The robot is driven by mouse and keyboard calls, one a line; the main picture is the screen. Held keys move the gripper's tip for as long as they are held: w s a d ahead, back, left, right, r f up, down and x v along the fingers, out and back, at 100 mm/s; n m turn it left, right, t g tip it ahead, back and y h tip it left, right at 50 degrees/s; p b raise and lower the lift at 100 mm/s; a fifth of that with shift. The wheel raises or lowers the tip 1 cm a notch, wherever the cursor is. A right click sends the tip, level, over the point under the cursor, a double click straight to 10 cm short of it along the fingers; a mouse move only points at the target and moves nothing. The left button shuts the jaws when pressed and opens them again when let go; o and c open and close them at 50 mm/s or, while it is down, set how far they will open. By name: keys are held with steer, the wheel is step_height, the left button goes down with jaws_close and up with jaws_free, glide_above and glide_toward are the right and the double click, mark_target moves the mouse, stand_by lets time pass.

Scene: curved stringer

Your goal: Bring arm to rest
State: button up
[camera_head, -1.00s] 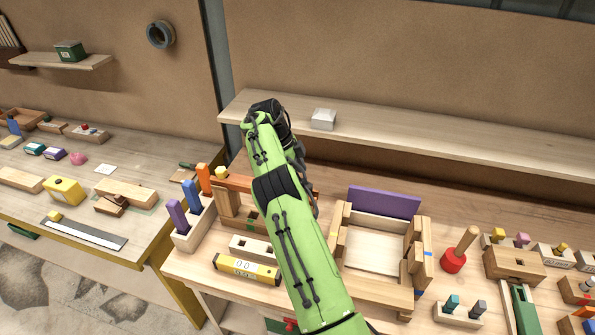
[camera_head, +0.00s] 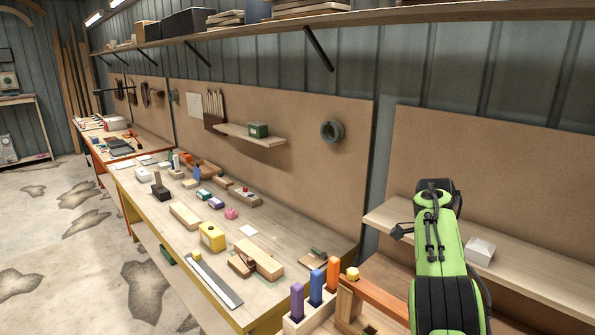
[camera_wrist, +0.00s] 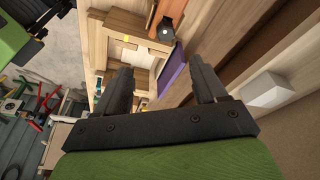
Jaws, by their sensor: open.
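My green arm rises at the right of the head view, over the near workbench. In that view my gripper (camera_head: 401,231) shows only in part, as a dark tip left of the wrist, in front of the narrow wooden shelf. In the wrist view my gripper (camera_wrist: 164,88) has its two dark fingers spread wide apart, with nothing between them. Beyond the fingers, below the gripper, lie a wooden box frame (camera_wrist: 122,52) and a purple panel (camera_wrist: 172,70). A white block (camera_wrist: 266,92) is on the shelf, to the right of the fingers.
In the head view, a holder (camera_head: 310,318) with purple, blue and orange pegs stands left of my arm. A white block (camera_head: 480,250) sits on the shelf (camera_head: 540,285) close to my arm's right. A long bench (camera_head: 190,245) with several blocks extends left. The floor at far left is open.

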steer(key=s+a+r+n+t+y+b, duration=0.1)
steer(key=s+a+r+n+t, duration=0.15)
steer(key=s+a+n, duration=0.35)
steer(key=s+a+r+n+t+y+b, duration=0.1)
steer(key=s+a+r+n, duration=0.3)
steer(key=s, duration=0.3)
steer(key=s+a+f+n+t+b, duration=0.1)
steer(key=s+a+f+n, duration=0.2)
steer(key=s, duration=0.3)
steer(key=s+a+f+n+t, duration=0.1)
steer(key=s+a+f+n, duration=0.2)
steer(key=s, duration=0.3)
steer(key=s+a+f+n+t+b, duration=0.1)
steer(key=s+a+f+n, duration=0.2)
steer(key=s+n, duration=0.2)
steer(key=shift+s+a+n+y+b, duration=0.3)
steer(key=shift+s+a+b, duration=0.1)
steer(key=shift+s, duration=0.4)
